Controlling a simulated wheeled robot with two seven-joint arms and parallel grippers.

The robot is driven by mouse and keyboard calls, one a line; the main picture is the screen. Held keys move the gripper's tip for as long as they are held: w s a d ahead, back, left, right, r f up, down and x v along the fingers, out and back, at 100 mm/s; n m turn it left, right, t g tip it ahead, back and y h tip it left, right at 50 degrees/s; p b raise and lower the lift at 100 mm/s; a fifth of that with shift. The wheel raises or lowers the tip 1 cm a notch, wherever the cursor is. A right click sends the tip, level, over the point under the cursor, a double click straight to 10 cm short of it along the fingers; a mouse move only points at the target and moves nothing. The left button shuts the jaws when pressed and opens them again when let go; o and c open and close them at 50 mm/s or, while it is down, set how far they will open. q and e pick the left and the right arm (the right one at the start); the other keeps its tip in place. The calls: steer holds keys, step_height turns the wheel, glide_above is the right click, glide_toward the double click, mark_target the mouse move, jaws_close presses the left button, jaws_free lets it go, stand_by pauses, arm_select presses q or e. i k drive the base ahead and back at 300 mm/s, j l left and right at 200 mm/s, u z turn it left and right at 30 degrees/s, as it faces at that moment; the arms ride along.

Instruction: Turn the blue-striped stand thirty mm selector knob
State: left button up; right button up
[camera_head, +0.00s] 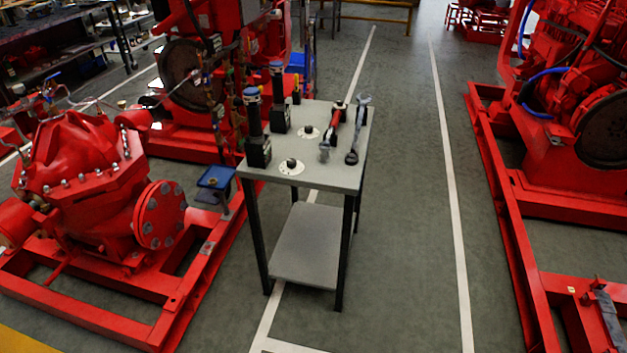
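A grey-topped table (333,179) with black legs stands in the middle of the view. Two upright dark stands with blue-and-white tops rise from its left side, a near stand (257,135) and a far stand (279,105). Two small black knobs sit on round white dial plates on the tabletop, a near knob (291,163) and a far knob (308,130). Which stand or knob is the blue-striped thirty mm one is too small to tell. Neither of my grippers is in view.
A red-handled tool (335,119) and a grey wrench (355,137) lie on the table's right side. Red pump machinery (80,165) stands on the left and a red engine frame (510,220) on the right. The floor right of the table is clear.

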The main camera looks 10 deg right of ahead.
mark_target(308, 128)
steer(key=i+l, duration=0.1)
steer(key=i, duration=0.6)
steer(key=i+u, duration=0.1)
steer(key=i, duration=0.65)
